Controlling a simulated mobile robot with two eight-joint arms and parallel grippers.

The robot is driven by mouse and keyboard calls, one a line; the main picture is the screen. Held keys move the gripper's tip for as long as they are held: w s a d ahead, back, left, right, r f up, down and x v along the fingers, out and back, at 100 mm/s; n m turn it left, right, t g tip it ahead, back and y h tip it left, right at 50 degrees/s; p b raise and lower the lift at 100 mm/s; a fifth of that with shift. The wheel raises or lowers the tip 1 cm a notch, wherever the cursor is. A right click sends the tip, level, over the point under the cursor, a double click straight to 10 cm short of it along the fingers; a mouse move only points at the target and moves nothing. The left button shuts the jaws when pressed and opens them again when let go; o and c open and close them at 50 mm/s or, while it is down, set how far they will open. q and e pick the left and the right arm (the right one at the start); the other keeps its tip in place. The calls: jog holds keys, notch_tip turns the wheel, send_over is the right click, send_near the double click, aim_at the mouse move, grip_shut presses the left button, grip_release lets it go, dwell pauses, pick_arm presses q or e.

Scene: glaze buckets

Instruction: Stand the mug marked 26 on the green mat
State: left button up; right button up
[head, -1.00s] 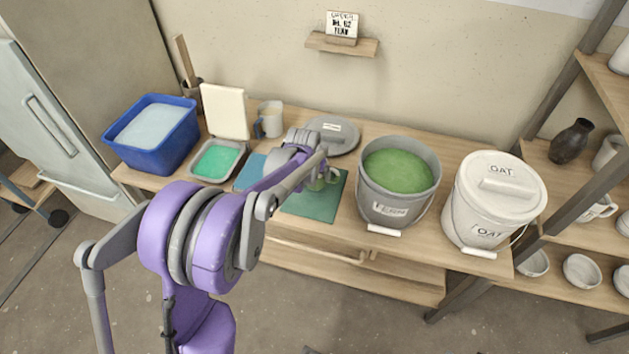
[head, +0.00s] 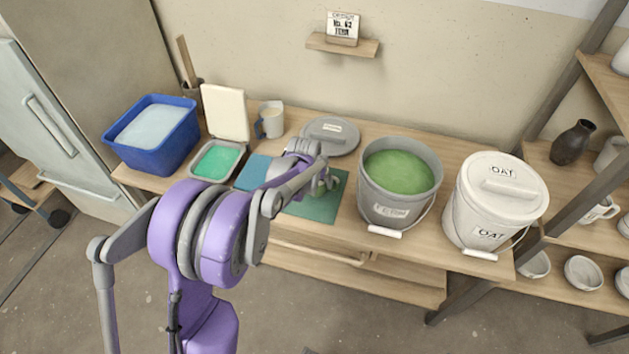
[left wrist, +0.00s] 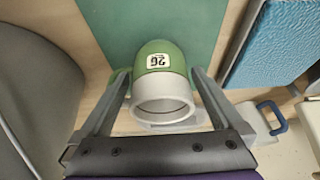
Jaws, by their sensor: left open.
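The mug marked 26 (left wrist: 160,80) has a green lower part and a pale upper part with an open rim. In the left wrist view its base lies over the green mat (left wrist: 125,25), near the mat's back edge, and it looks upright. My left gripper (left wrist: 158,100) is open, with one finger on each side of the mug. In the head view my left gripper (head: 324,184) is over the green mat (head: 312,208) and mostly hides the mug. My right gripper is out of view.
A grey bucket of green glaze (head: 380,208) stands just right of the mat. A lidded OAT bucket (head: 470,220) is farther right.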

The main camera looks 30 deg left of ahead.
pick_arm(q)
jog(key=p+v, duration=0.2)
jog(key=v, duration=1)
jog(key=s+d+m, duration=0.1)
jog(key=s+d, duration=0.3)
jog(key=s, duration=0.4)
jog(key=s+d+f+m, duration=0.1)
jog(key=s+d, duration=0.4)
jog(key=s, duration=0.4)
jog(key=s+d+f+h, duration=0.1)
jog(key=s+d, duration=0.3)
jog(key=s, duration=0.4)
jog(key=shift+s+d+m+t, duration=0.25)
jog(key=shift+m+t, duration=0.05)
jog(key=shift+m, duration=0.1)
